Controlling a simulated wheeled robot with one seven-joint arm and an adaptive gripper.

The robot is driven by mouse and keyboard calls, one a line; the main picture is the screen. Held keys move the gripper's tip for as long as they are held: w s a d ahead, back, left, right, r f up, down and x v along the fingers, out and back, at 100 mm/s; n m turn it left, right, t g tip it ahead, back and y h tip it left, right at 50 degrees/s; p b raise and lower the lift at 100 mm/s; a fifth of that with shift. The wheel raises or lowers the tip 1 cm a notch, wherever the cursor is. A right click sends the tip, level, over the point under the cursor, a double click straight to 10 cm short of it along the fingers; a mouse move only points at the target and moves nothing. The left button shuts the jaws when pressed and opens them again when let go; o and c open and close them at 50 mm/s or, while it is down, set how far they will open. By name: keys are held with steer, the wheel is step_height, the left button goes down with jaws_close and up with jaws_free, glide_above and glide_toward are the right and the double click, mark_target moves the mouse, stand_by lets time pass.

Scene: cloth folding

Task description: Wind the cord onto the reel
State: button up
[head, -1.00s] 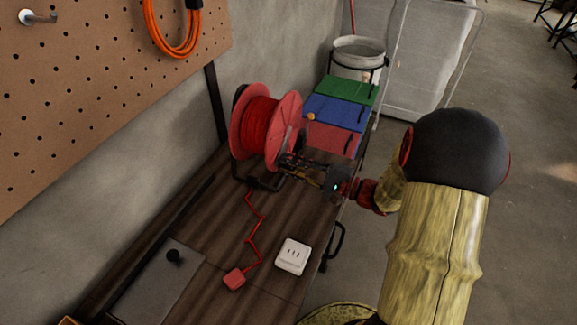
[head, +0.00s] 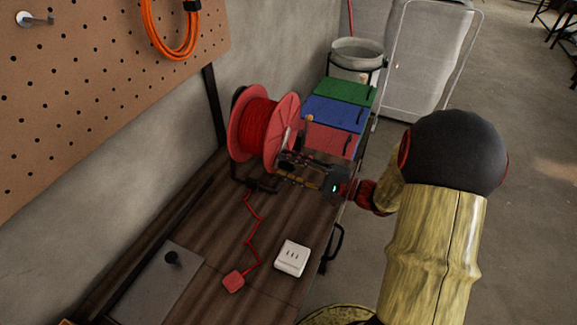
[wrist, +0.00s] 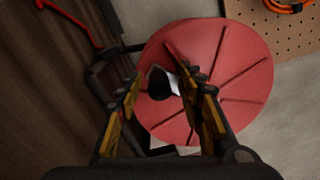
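The reel (head: 262,130) has red flanges and stands on a dark stand at the back of the bench, with red cord wound on it. A loose length of red cord (head: 258,216) zigzags over the bench to a red plug (head: 233,282). A small tan knob (head: 309,118) shows at the near flange's edge. My gripper (head: 288,165) is at the lower part of that flange. In the wrist view my gripper (wrist: 160,84) is open, its yellow-padded fingers apart before the flange (wrist: 240,75) and its dark centre. I cannot tell whether they touch it.
A white socket block (head: 292,257) sits near the bench's front edge. Green, blue and red boxes (head: 333,112) stand beyond the reel, with a grey bucket (head: 357,53) behind. A pegboard (head: 90,90) holds an orange cord coil (head: 172,35). Bare bench (head: 205,225) lies left of the loose cord.

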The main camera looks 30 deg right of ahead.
steer(key=v, duration=1.2)
steer(key=shift+f, duration=0.1)
